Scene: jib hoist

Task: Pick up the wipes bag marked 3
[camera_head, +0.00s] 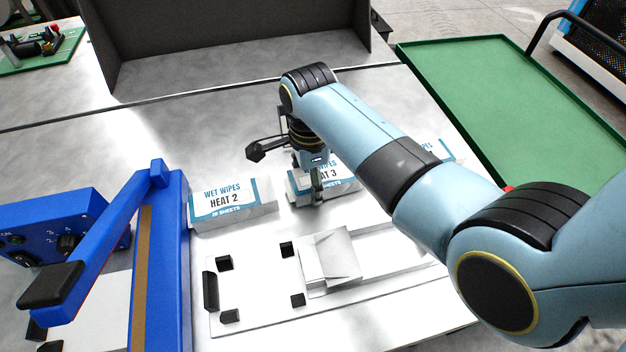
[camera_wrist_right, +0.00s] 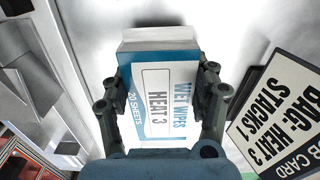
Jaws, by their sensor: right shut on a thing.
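The wipes bag marked HEAT 3 (camera_head: 297,184) is a white and blue pack on the metal table area, partly hidden by my right gripper (camera_head: 317,184) in the head view. In the right wrist view the HEAT 3 bag (camera_wrist_right: 158,98) sits between the two fingers of my right gripper (camera_wrist_right: 160,92), its label facing the camera. The fingers press on its two sides. I cannot tell whether it is clear of the table. My left gripper is not in view.
A HEAT 2 wipes bag (camera_head: 232,203) stands just left. Another pack (camera_head: 445,150) is mostly hidden behind my right arm. A white fixture plate (camera_head: 262,318) lies in front. A blue sealer (camera_head: 160,260) stands left, a green surface (camera_head: 510,100) right. A job card (camera_wrist_right: 280,112) reads HEAT 3.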

